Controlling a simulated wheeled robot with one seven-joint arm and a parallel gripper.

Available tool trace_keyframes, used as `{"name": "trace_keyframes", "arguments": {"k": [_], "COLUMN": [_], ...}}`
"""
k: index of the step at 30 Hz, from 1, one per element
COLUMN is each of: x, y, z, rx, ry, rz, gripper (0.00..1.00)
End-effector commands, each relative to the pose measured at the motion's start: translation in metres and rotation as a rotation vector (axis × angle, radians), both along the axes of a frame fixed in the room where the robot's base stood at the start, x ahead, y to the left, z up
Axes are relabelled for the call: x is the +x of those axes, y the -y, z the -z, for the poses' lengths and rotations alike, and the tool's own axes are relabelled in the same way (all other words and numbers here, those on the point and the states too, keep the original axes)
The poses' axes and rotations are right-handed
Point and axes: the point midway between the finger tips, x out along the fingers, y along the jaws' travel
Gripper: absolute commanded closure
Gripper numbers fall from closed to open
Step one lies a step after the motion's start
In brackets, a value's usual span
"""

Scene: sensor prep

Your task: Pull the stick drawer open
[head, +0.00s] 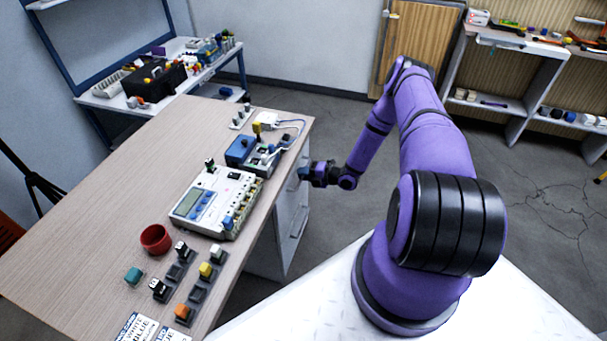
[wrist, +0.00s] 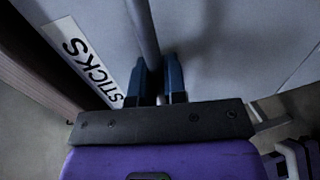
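The stick drawer's front (wrist: 195,25) fills much of the wrist view, with a white label (wrist: 85,62) reading "STICKS". A grey bar handle (wrist: 146,35) runs across it. My gripper (wrist: 155,80) has its two blue fingers on either side of this handle, close against it, and looks shut on it. In the head view my gripper (head: 304,173) is at the right side of the desk, at the upper part of the white drawer unit (head: 291,212). The fingertips' contact is partly hidden. I cannot see a clear gap showing the drawer open.
The desk (head: 110,190) carries a white device with a screen (head: 212,200), a red cup (head: 156,239), a blue box (head: 240,150) and several small coloured blocks. A lower drawer handle (head: 299,222) shows below my gripper. The floor (head: 335,120) beyond my arm is clear.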

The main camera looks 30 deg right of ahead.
Motion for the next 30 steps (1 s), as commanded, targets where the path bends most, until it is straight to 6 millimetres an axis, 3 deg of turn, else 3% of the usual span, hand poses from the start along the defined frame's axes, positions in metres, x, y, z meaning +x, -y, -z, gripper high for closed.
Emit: {"name": "trace_keyframes", "arguments": {"k": [8,14,30], "x": [-0.004,-0.023,-0.135], "y": [0.004,0.019,0.107], "z": [0.000,0.001,0.000], "rx": [-0.001,-0.002,-0.001], "ry": [-0.001,-0.002,-0.002], "rz": [0.002,0.004,0.004], "gripper": [1.00,1.00,1.00]}}
